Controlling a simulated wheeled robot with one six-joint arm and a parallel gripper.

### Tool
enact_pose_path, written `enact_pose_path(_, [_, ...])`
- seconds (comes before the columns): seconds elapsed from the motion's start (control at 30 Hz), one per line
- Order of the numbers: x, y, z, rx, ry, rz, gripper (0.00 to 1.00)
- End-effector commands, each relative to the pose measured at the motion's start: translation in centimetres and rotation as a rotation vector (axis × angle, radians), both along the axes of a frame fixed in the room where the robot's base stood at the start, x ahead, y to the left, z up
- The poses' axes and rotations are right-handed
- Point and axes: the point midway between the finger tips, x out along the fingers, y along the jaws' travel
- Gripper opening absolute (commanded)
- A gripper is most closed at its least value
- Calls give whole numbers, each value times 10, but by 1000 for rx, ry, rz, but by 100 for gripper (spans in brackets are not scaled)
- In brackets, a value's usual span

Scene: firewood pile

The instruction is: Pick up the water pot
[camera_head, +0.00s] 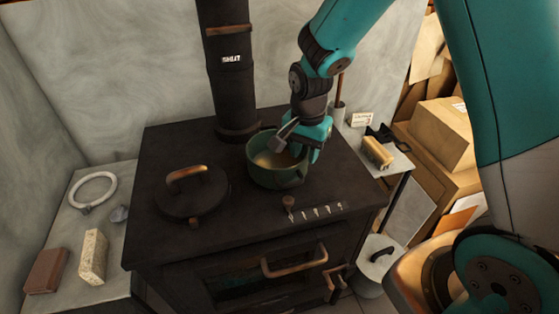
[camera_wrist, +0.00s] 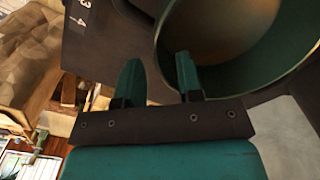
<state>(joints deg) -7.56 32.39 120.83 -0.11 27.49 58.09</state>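A round green pot (camera_head: 264,178) stands on the dark stove top (camera_head: 160,150), with a pale brownish inside. My gripper (camera_head: 303,152) is at the pot's right side, close to its rim. In the wrist view the pot (camera_wrist: 285,85) fills the upper right. My gripper's two green fingers (camera_wrist: 158,66) are apart there, with nothing seen clamped between them. The right finger overlaps the pot's near wall; the left finger is outside it. I cannot tell whether a finger touches the pot.
A black lidded piece (camera_head: 190,192) with a wooden handle sits on the stove's left. The stove pipe (camera_head: 227,70) rises behind. A side table (camera_head: 60,225) holds a ring and blocks. A small shelf (camera_head: 390,160) and cardboard boxes (camera_head: 440,135) stand right.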

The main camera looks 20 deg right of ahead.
Motion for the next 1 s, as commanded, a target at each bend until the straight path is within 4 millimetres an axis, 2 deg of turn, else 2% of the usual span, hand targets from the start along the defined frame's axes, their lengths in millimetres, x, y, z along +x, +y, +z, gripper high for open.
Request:
enact_pose_path(0.2, [-3, -2, -34, 0, 6, 0, 34])
enact_pose_path(0.3, [-2, -1, -44, 0, 4, 0, 34])
enact_pose_path(0.57, [-2, -1, -47, 0, 0, 0, 34])
enact_pose_path(0.6, [-2, -1, -47, 0, 0, 0, 29])
enact_pose_path(0.73, [-2, -1, -47, 0, 0, 0, 0])
enact_pose_path(1.0, [-2, -1, -47, -1, 2, 0, 0])
